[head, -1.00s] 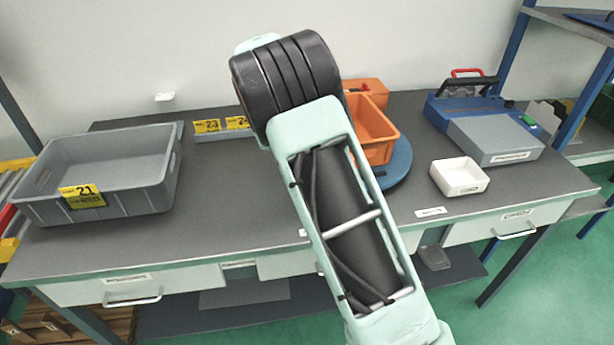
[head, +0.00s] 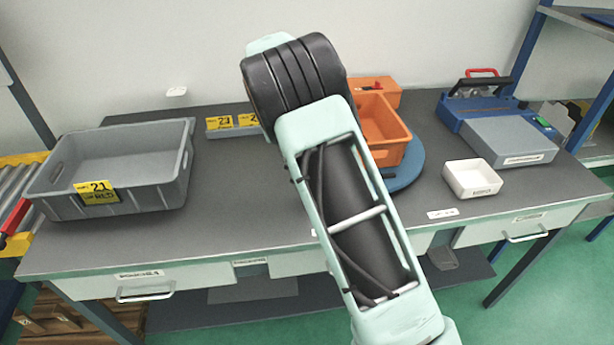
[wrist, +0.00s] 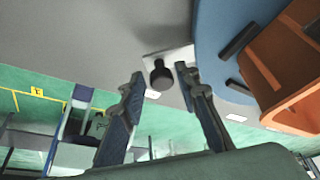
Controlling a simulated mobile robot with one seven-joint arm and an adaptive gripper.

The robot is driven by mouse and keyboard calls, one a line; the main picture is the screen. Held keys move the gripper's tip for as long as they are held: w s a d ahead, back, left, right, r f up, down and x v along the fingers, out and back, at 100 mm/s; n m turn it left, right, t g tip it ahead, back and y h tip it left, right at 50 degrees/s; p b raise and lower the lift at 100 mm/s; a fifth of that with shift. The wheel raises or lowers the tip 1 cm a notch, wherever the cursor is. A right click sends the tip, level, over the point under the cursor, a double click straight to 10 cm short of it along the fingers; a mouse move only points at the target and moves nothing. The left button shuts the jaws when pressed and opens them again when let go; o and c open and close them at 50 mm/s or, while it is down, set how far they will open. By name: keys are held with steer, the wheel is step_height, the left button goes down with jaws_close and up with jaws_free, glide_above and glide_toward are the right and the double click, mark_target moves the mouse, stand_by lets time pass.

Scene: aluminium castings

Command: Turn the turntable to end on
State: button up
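The turntable is a blue disc (head: 408,172) on the bench, right of my arm in the head view and partly hidden by it. An orange bin (head: 388,150) stands on it. In the wrist view the turntable (wrist: 214,50) is at the upper right with the orange bin (wrist: 262,62) on it. Dark bars lie on the disc beside the bin. A black knob (wrist: 163,76) on a pale plate shows beside the disc. My gripper (wrist: 159,76) is open, and the knob appears between its fingertips; I cannot tell whether they touch it. The arm hides the gripper in the head view.
A grey crate (head: 112,200) labelled 21 stands at the left. A small white box (head: 472,180) and a blue-grey device (head: 505,140) are to the right. Another orange part (head: 380,88) shows behind the bin.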

steer(key=shift+o, duration=0.5)
steer(key=shift+d, duration=0.1)
steer(key=v, duration=1.2)
steer(key=shift+d, duration=0.1)
